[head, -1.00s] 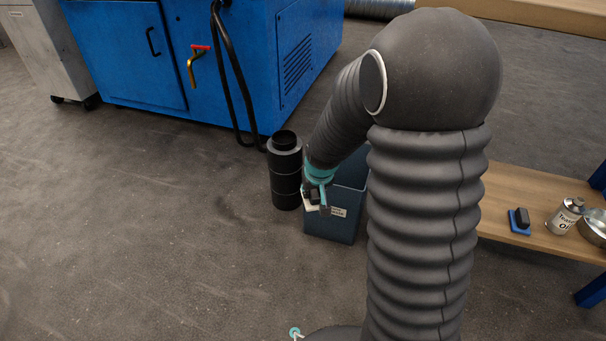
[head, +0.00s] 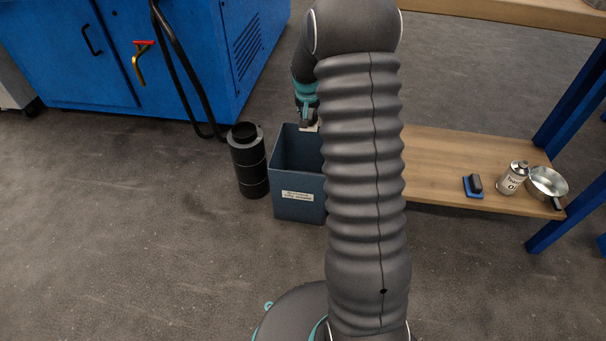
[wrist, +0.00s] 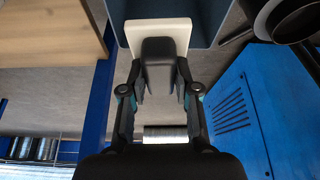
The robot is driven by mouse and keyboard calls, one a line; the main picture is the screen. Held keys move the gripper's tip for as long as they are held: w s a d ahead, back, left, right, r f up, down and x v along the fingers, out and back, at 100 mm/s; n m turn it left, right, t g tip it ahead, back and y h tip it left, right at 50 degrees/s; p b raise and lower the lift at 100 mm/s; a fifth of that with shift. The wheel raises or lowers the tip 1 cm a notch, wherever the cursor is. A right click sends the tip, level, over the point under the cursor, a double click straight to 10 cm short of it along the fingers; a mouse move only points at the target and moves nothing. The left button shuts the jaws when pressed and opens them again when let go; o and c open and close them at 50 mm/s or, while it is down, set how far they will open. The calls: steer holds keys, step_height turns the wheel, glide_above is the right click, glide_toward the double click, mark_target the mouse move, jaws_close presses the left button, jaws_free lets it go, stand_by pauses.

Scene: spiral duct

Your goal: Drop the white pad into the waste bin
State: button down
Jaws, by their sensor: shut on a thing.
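The white pad (wrist: 145,33) with a dark block-shaped handle (wrist: 159,66) is in my gripper (wrist: 161,90), whose fingers are shut on the handle. In the head view my gripper (head: 308,118) is over the bin's opening toward its rear right, and only a sliver of the white pad (head: 310,128) shows below it. The waste bin (head: 285,190) is an open-topped, dark blue-grey box with a white label, standing on the floor. My arm hides its right side. Its wall (wrist: 218,14) shows behind the pad in the wrist view.
A black ribbed canister (head: 248,165) stands just left of the bin. A blue machine cabinet (head: 180,60) with hanging hoses is behind. On the wooden shelf (head: 440,155) at right are a blue pad with black handle (head: 473,187), an oil can (head: 512,178) and a metal pan (head: 547,182).

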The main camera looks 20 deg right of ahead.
steer(key=shift+f+b, duration=1.45)
steer(key=shift+f, duration=1.45)
steer(key=c, duration=0.8)
jaws_free()
steer(key=shift+o, duration=0.2)
steer(key=v, duration=1.2)
steer(key=shift+s, duration=0.1)
